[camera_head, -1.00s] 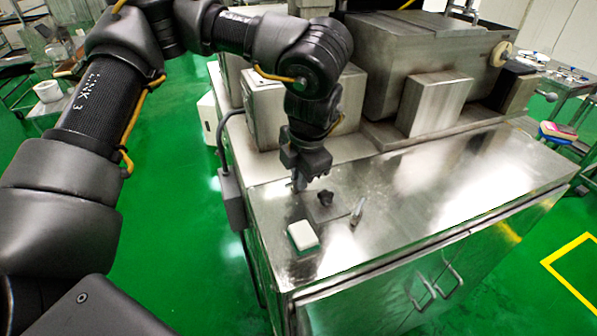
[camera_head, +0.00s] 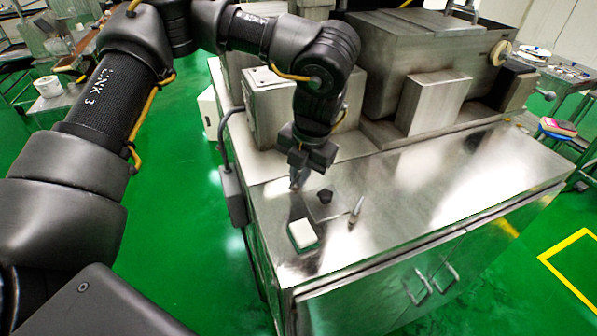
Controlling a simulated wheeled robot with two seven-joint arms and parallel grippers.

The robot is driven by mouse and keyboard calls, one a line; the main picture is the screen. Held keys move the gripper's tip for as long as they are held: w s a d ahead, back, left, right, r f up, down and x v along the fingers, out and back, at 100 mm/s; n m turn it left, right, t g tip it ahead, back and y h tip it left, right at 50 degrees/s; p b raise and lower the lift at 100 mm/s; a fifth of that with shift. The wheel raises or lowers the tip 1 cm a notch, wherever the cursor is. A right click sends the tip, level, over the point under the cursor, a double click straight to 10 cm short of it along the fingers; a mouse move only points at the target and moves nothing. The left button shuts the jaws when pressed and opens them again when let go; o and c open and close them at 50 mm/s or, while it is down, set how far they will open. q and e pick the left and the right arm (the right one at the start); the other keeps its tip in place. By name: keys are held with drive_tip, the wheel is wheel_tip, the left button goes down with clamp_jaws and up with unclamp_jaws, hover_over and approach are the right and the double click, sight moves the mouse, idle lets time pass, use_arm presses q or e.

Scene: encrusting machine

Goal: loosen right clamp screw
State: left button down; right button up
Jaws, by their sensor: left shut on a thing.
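My left gripper (camera_head: 297,182) points down at the left side of a flat metal plate (camera_head: 322,211) on the steel cabinet top. It is shut on what looks like a clamp screw, mostly hidden by the fingers. A black star-shaped knob (camera_head: 325,196) stands on the plate just right of the gripper. A silver upright piece (camera_head: 356,211), which looks like another clamp screw, leans at the plate's right side, apart from the gripper. My right gripper is not in view.
A white block (camera_head: 302,234) lies on the cabinet top (camera_head: 430,190) near its front left corner. The steel machine housing (camera_head: 425,60) rises behind. A grey box with a cable (camera_head: 232,195) hangs on the cabinet's left side. The top's right part is clear.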

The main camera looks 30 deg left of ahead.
use_arm(q)
drive_tip(key=c, duration=1.5)
unclamp_jaws()
drive_tip(key=shift+w, duration=0.1)
drive_tip(key=r, duration=0.3)
drive_tip(key=d+r+b, duration=0.1)
drive_tip(key=r, duration=0.3)
drive_tip(key=d+r, duration=0.1)
drive_tip(key=r, duration=0.2)
drive_tip(key=shift+r+b, duration=0.3)
